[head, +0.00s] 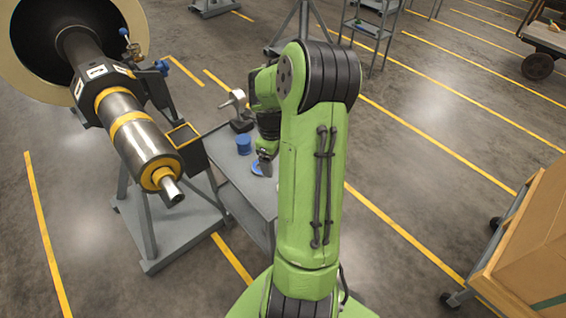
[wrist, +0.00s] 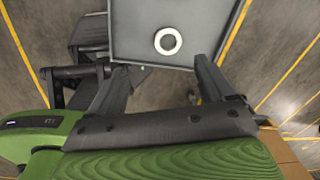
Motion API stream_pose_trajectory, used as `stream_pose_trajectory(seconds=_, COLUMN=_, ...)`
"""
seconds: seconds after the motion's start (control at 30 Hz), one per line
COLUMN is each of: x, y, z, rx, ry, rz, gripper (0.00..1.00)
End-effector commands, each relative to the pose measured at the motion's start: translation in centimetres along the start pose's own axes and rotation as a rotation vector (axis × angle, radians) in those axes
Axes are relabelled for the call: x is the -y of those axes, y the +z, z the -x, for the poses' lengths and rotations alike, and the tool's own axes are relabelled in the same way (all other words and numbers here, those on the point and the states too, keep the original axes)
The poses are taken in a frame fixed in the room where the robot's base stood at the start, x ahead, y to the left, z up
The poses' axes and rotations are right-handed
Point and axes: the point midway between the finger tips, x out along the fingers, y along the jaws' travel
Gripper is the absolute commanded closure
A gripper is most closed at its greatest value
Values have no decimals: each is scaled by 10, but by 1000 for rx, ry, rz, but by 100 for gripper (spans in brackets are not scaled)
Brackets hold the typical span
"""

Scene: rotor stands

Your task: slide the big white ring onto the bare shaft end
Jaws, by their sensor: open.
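The big white ring (wrist: 168,41) lies flat on a grey tray-like top (wrist: 135,50) in the wrist view, near its lower edge. I cannot make it out in the head view, where my arm covers part of the cart. My gripper (wrist: 161,66) is open and empty, its two dark fingers spread wide, with the ring beyond the tips and between their lines. In the head view my gripper (head: 265,166) shows small and dark over the cart. The bare shaft end (head: 171,190) is a steel stub at the near end of the rotor at left, pointing toward the viewer.
The rotor shaft (head: 125,120) rests on a grey stand (head: 175,235). A yellow-rimmed dark box (head: 185,140) is beside it. The grey cart (head: 225,165) carries a blue cup (head: 243,144), a blue ring (head: 257,168) and a metal disc piece (head: 237,99). A cardboard box (head: 530,240) stands at right.

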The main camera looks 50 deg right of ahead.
Motion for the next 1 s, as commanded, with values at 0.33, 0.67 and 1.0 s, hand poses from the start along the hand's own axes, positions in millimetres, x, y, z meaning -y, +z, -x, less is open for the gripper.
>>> stream_pose_trajectory(seconds=0.33, x=22, y=-19, z=-51, rx=1, ry=66, rz=-366, gripper=18)
stream_pose_trajectory(seconds=0.67, x=18, y=-18, z=-104, rx=0, ry=67, rz=-362, gripper=18)
stream_pose_trajectory(seconds=1.0, x=16, y=-17, z=-144, rx=0, ry=65, rz=-361, gripper=18)
